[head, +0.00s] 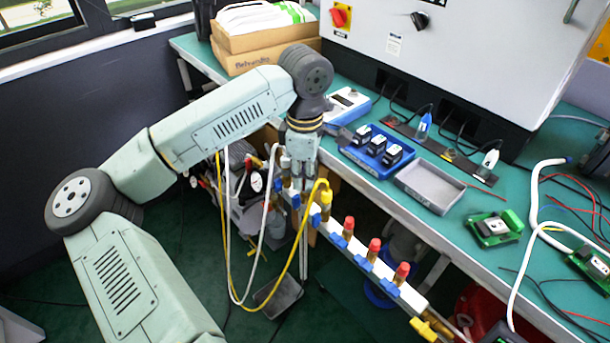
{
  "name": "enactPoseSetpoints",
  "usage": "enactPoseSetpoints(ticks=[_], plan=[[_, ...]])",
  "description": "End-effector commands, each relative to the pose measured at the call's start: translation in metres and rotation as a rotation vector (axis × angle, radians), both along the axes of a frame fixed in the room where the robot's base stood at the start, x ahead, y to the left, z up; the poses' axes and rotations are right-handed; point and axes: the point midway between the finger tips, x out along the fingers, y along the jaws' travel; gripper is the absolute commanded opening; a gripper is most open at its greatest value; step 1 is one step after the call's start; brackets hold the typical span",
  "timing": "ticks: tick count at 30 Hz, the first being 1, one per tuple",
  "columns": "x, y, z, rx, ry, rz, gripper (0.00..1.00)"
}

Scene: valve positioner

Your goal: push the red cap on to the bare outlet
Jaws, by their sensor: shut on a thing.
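My gripper (300,187) points straight down over the upper left part of the white manifold bar (360,256). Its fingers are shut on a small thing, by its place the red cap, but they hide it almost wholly. The bare outlet is not clearly seen; the fingers cover the bar just there, between the white hose's end and the yellow hose's fitting (326,196). I cannot tell whether the held thing touches an outlet. Three other outlets further down the bar carry red caps (349,224), (374,246), (402,270), above blue valve handles.
A yellow hose (305,245) and a white hose (264,225) hang in loops close to my gripper. The green bench (360,195) runs right behind the bar, with a blue tray (376,152) and a grey tray (430,186). A yellow handle (424,329) is at the bar's lower end.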

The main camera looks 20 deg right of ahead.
Motion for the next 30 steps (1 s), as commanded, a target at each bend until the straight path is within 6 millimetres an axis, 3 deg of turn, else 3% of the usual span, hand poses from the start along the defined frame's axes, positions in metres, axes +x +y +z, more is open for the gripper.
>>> enactPoseSetpoints(ticks=[4, 5, 15, 25, 30], plan=[[0.000, 0.000, -0.003, 0.000, 0.000, 0.000, 0.00], [0.000, 0.000, -0.003, 0.000, 0.000, 0.000, 0.11], [0.000, 0.000, -0.002, 0.000, 0.000, 0.000, 0.34], [0.000, 0.000, 0.000, 0.000, 0.000, 0.000, 0.34], [0.001, 0.000, 0.020, 0.000, -0.004, 0.000, 0.34]])
